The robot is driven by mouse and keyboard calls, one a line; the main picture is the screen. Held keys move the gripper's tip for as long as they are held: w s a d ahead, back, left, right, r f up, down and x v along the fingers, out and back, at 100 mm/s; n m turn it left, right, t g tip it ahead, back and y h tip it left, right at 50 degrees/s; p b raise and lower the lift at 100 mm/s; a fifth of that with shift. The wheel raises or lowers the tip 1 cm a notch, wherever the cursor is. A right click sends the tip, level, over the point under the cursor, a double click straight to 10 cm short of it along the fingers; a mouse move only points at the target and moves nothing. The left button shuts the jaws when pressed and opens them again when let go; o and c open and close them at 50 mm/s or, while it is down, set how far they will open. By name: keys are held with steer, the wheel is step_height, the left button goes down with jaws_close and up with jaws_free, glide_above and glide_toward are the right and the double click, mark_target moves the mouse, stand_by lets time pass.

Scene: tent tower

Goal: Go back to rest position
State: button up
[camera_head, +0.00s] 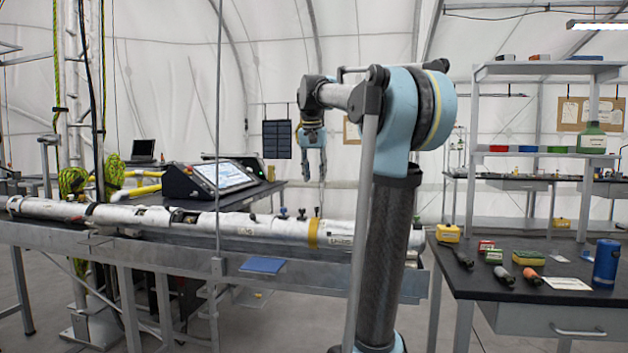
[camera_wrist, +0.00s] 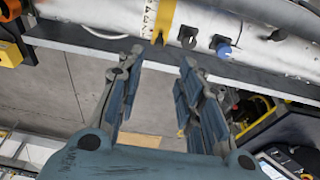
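My gripper (camera_head: 314,162) hangs from my bent arm above the long white tube in the head view, pointing down. In the wrist view my gripper (camera_wrist: 160,95) has its two fingers well apart, with nothing between them but floor and the rail's edge. The white tube (camera_head: 130,214) lies along a metal rail, with a yellow band (camera_head: 312,234) near my arm. In the wrist view the tube (camera_wrist: 115,12) runs past the fingertips, with the yellow band (camera_wrist: 164,17), a dark knob and a blue knob (camera_wrist: 222,47) on it. The fingers look apart from the tube.
A dark bench (camera_head: 590,268) at right holds a yellow box (camera_head: 447,233), several small tools and a blue cylinder (camera_head: 606,264). A console with a screen (camera_head: 222,175) stands behind the tube. A thin upright pole (camera_head: 216,100) rises left of my arm. Shelves (camera_head: 548,68) stand at back right.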

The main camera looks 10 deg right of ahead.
steer(key=s+d+f+n, duration=0.1)
steer(key=s+f+n, duration=0.1)
steer(key=s+f, duration=1.4)
steer(key=s+d+f+n+y, duration=0.1)
steer(key=s+f+n, duration=0.1)
steer(key=s+f, duration=1.4)
step_height(320, 180, down, 8)
steer(key=shift+s+d+f+n, duration=0.2)
steer(key=shift+s+f+n, duration=0.05)
steer(key=shift+n, duration=0.05)
steer(key=shift+w+f, duration=0.2)
steer(key=shift+w, duration=0.25)
